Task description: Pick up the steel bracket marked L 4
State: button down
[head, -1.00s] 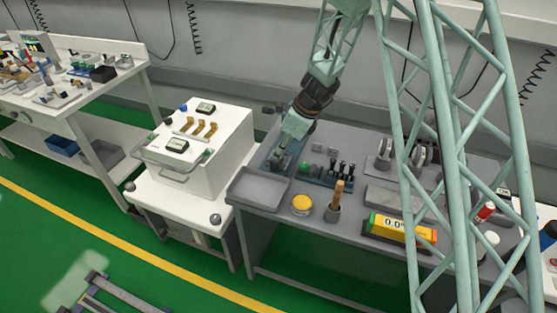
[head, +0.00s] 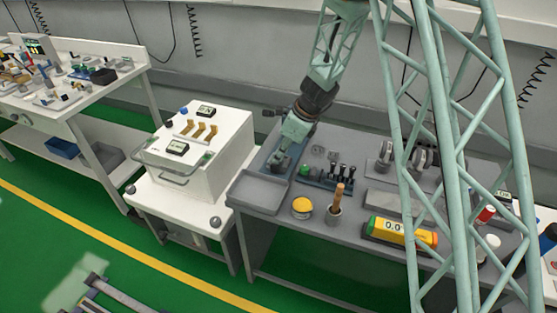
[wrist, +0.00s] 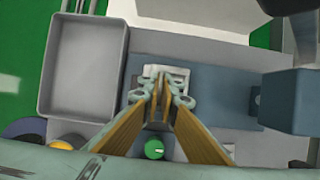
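My gripper (wrist: 161,78) points down over a blue-grey plate (wrist: 199,94), just right of a grey tray (wrist: 84,70) in the wrist view. Its two brown-faced fingers come close together at the tips. A pale grey metal piece (wrist: 178,73) shows around and behind the tips. Whether it is the bracket and whether the tips hold it is unclear. No "L 4" mark is readable. In the head view my gripper (head: 277,166) is low over the bench beside the tray (head: 262,192), and its tips are too small to judge.
A green knob (wrist: 154,149) is close to my fingers. In the head view, a rack of black-handled tools (head: 340,174), a yellow-topped round container (head: 302,207) and a wooden-handled tool in a cup (head: 335,217) stand nearby. A white cart (head: 201,158) is left of the bench.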

jog(key=shift+r, duration=0.15)
jog(key=shift+r+p, duration=0.8)
jog(key=shift+r, duration=0.75)
jog(key=shift+s+r, duration=0.1)
jog(key=shift+s, duration=0.1)
jog(key=s+d, duration=0.2)
jog(key=s, duration=0.5)
jog(key=s+d+r+b, duration=0.1)
jog(key=s+d, duration=0.1)
jog(key=s, duration=0.6)
jog(key=shift+d+r, duration=0.2)
jog(key=shift+d, duration=0.1)
